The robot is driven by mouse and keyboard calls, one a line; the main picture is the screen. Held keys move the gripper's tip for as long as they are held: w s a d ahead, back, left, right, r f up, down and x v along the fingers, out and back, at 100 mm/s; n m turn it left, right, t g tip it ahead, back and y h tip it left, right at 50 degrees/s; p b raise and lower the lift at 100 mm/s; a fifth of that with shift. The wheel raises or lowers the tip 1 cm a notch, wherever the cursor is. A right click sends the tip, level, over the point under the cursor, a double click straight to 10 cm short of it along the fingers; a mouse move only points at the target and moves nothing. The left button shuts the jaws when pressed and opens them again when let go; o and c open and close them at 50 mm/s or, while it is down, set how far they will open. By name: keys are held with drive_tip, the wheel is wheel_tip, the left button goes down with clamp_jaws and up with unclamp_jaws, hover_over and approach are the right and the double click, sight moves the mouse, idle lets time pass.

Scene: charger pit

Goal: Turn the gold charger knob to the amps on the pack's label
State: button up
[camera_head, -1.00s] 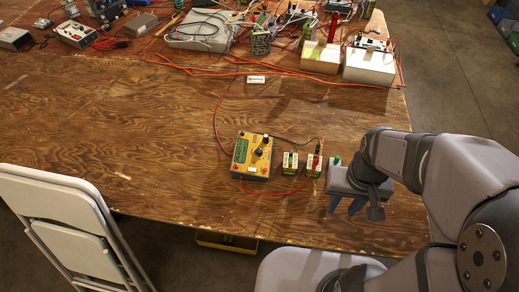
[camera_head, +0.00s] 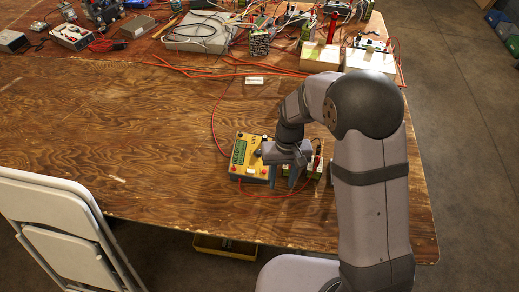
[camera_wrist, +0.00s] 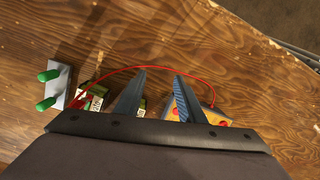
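The gold charger (camera_head: 240,167) lies on the wooden table with a green screen (camera_head: 240,151) too small to read. Its dark knob (camera_head: 257,153) is partly in view next to my gripper. My gripper (camera_head: 283,181) points down by the charger's right side, over the nearer battery pack. In the wrist view my gripper (camera_wrist: 160,74) has its two fingers well apart, with nothing between them but table and red wire. The charger's yellow corner (camera_wrist: 208,112) shows beyond the right finger. A pack with a white label (camera_wrist: 96,101) shows left of the fingers; its print is not clearly legible.
A second pack (camera_head: 315,168) stands right of the gripper. A grey block with green posts (camera_wrist: 58,86) is at the wrist view's left. Red wire (camera_head: 262,196) loops in front of the charger. Electronics crowd the back; the table's left is bare (camera_head: 120,120).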

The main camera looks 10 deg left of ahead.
sight(259, 152)
drive_tip(key=w+a+r+m+t+y, duration=0.25)
drive_tip(key=w+a+r, duration=0.4)
drive_tip(key=w, duration=0.45)
drive_tip(key=shift+m+g+h, duration=0.35)
drive_tip(key=shift+s+a+f+p, duration=0.1)
drive_tip(key=shift+a+f+p, duration=0.2)
drive_tip(key=shift+f, duration=0.85)
drive_tip(key=shift+a+f+p, duration=0.3)
drive_tip(key=shift+a+f, duration=0.05)
drive_tip(key=shift+f, duration=0.8)
drive_tip(key=shift+s+a+f+p, duration=0.1)
drive_tip(key=shift+a+f+p, duration=0.2)
drive_tip(key=shift+f, duration=0.85)
drive_tip(key=shift+c, duration=0.5)
clamp_jaws()
